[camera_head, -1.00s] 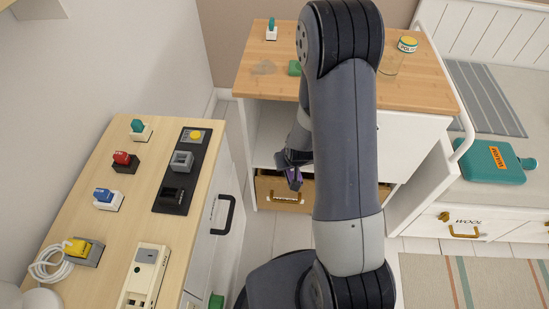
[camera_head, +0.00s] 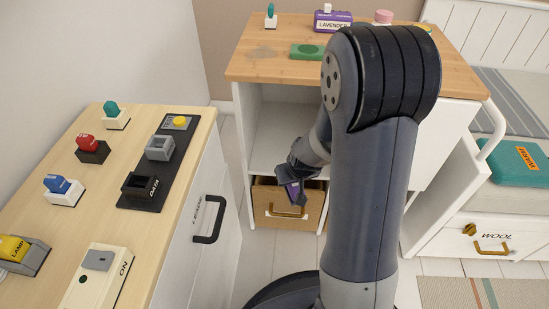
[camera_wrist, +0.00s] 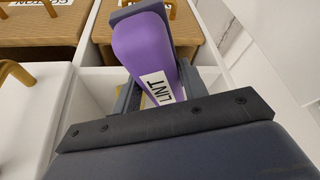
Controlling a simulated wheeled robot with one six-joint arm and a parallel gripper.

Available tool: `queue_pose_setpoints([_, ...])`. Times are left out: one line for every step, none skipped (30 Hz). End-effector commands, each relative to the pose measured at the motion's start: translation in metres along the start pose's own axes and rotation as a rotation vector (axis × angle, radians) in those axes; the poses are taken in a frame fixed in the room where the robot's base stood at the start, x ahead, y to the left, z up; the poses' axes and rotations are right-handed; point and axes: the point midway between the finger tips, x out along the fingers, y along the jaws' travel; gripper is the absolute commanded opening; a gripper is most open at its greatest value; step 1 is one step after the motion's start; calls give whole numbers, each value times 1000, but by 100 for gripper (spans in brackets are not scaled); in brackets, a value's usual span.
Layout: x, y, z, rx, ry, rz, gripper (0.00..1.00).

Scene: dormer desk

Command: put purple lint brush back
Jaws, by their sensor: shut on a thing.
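The purple lint brush (camera_wrist: 140,48), with a white LINT label, is between the fingers of my gripper in the wrist view. My gripper (camera_head: 291,187) is shut on it and holds it in front of the white cabinet's open lower part. The wrist view shows wooden boxes on either side of a white divider (camera_wrist: 95,50); the brush covers part of the right box (camera_wrist: 188,28).
A wooden cabinet top (camera_head: 270,72) holds a green block (camera_head: 307,51) and a purple lavender box (camera_head: 332,20). At left, a desk (camera_head: 150,225) carries several coloured stamps and switches. Its dark handle (camera_head: 209,222) juts toward my arm. Floor shows between desk and cabinet.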

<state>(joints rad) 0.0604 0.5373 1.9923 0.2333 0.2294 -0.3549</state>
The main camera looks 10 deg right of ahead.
Motion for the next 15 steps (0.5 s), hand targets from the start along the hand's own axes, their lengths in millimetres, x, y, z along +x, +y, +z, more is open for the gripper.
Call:
queue_pose_setpoints([3,0,-6,-2,3,0,20])
queue_pose_setpoints([4,0,-10,-2,3,0,20])
queue_pose_setpoints([7,0,-17,-3,4,0,20])
queue_pose_setpoints([10,0,-22,-3,2,0,20])
queue_pose_setpoints([13,0,-29,-4,3,0,20])
queue_pose_setpoints([17,0,-38,-2,4,-1,20])
queue_pose_setpoints([20,0,-44,-4,4,0,20])
queue_pose_setpoints([23,0,-51,-2,4,0,20])
queue_pose_setpoints([27,0,-59,-2,5,0,20])
queue_pose_setpoints([30,0,-65,-3,3,0,20])
queue_pose_setpoints([32,0,-72,-2,4,0,20])
queue_pose_setpoints([36,0,-80,-1,3,0,20])
queue_pose_setpoints([38,0,-86,-2,4,0,20])
queue_pose_setpoints([41,0,-92,-2,4,0,20])
queue_pose_setpoints([44,0,-100,-2,5,1,20])
